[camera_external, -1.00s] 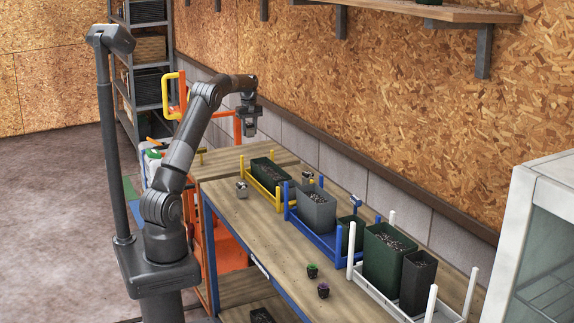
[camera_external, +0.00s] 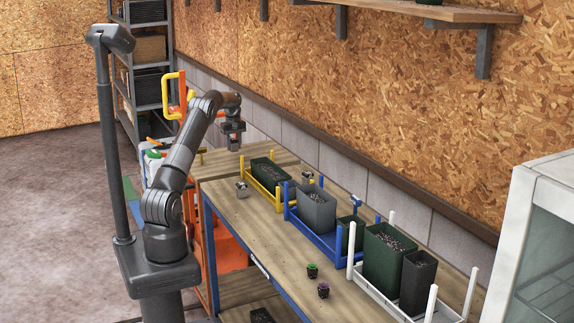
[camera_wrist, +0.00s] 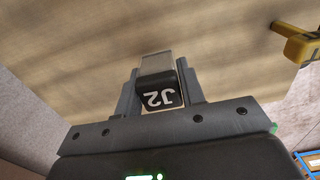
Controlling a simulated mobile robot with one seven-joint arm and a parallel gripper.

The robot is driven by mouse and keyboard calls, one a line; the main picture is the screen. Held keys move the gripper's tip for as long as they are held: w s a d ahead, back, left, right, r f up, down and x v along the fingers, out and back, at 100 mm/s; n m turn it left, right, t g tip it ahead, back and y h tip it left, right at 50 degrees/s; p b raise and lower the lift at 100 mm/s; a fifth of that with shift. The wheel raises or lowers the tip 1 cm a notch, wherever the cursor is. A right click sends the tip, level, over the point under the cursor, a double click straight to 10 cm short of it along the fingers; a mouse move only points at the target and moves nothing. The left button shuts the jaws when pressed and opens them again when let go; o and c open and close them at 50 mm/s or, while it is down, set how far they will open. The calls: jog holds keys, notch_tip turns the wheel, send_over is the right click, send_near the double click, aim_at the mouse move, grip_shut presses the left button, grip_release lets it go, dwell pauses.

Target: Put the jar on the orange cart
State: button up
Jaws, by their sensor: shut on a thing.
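My gripper (camera_external: 233,144) is shut on a small jar (camera_wrist: 158,82) with a dark cap marked "J2". The jar sits between the two fingers in the wrist view, with a wooden surface behind it. In the external view my gripper hangs above the far end of the bench, and the jar is too small there to make out clearly. The orange cart (camera_external: 230,250) stands left of the bench, partly hidden behind my arm. Its upright handle frame (camera_external: 167,95) rises beyond my arm.
The wooden workbench (camera_external: 262,225) carries a yellow rack (camera_external: 270,188), a blue rack (camera_external: 318,236) and a white rack (camera_external: 385,300) with planters. Small jars (camera_external: 241,189) (camera_external: 307,177) stand on it. A yellow tool (camera_wrist: 297,43) shows at the wrist view's right. The wall is behind.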

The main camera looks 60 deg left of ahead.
aim_at(234, 151)
jog(key=shift+f, duration=1.75)
jog(key=shift+f, duration=0.15)
jog(key=o, duration=1)
notch_tip(234, 151, up, 12)
jog(key=shift+r, duration=0.1)
